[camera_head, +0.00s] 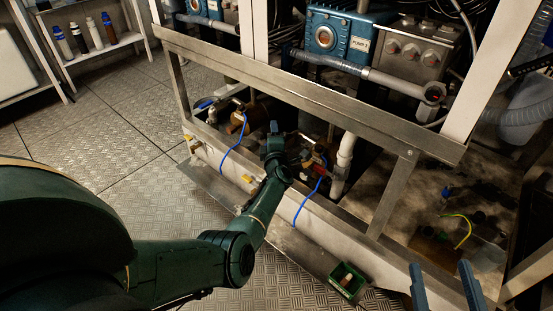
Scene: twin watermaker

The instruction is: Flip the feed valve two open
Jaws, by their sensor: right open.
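Low inside the metal frame is a cluster of pipe fittings with a red part (316,172), beside a white vertical pipe (344,160). A second, brownish fitting (240,118) sits further left. I cannot tell which part is feed valve two or how its handle stands. My left arm reaches in from the left, and its gripper (275,138) is at the lower frame opening, close to these fittings. Its fingers are too small and dark to read. My right gripper (441,268) shows at the bottom right, with two blue-grey fingers apart and nothing between them.
A steel crossbar (330,92) runs above the opening, and a lower rail (385,254) runs along its front. A blue pump (335,38) sits above. Blue hoses (306,203) hang over the rail. A green box (347,280) stands near the front. The plate floor (100,125) at left is clear.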

